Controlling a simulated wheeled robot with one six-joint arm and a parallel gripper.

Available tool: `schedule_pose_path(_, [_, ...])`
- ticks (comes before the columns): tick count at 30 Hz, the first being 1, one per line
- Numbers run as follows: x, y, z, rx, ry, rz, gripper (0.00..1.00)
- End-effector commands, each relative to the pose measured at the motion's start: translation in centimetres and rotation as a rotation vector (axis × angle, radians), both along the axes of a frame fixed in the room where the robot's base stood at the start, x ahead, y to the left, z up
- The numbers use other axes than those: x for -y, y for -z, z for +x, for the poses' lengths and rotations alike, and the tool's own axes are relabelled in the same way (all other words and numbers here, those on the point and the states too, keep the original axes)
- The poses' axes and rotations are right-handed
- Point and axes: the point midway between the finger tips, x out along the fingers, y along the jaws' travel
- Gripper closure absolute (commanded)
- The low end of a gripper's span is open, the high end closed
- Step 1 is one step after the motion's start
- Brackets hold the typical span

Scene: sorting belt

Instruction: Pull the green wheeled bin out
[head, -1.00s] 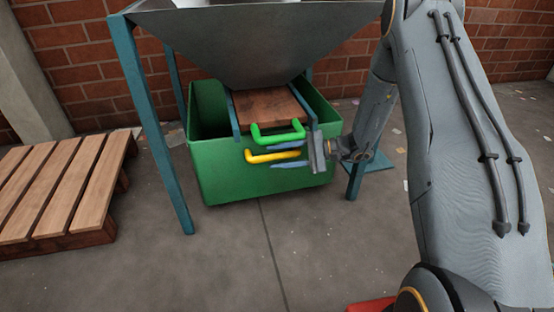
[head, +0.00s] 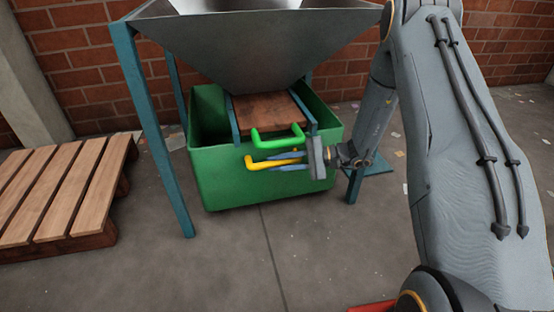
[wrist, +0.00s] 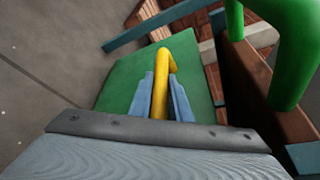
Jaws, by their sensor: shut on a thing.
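The green wheeled bin (head: 230,180) stands on the floor under the grey hopper. Its yellow handle (head: 274,160) sticks out from the front face. My gripper (head: 290,163) is at the handle from the right, with its blue fingers closed around the bar. In the wrist view the yellow handle (wrist: 162,75) lies between the two fingers (wrist: 161,97), with the green bin wall (wrist: 110,85) behind it. The bin's wheels are hidden.
The metal hopper (head: 250,45) hangs above the bin on blue legs (head: 150,130). A wooden slide plate (head: 270,112) with a green handle (head: 278,137) sits just above the yellow handle. A wooden pallet (head: 60,190) lies at left. The floor in front (head: 230,260) is clear.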

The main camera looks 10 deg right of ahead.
Motion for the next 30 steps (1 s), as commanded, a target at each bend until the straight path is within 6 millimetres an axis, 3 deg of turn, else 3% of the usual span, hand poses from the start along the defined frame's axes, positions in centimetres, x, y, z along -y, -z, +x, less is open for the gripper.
schedule_pose_path(11, [1.0,-0.6,-8.8,-0.012,0.0,0.004,1.0])
schedule_pose_path(30, [3.2,-0.6,-27.4,-0.009,0.003,0.005,1.0])
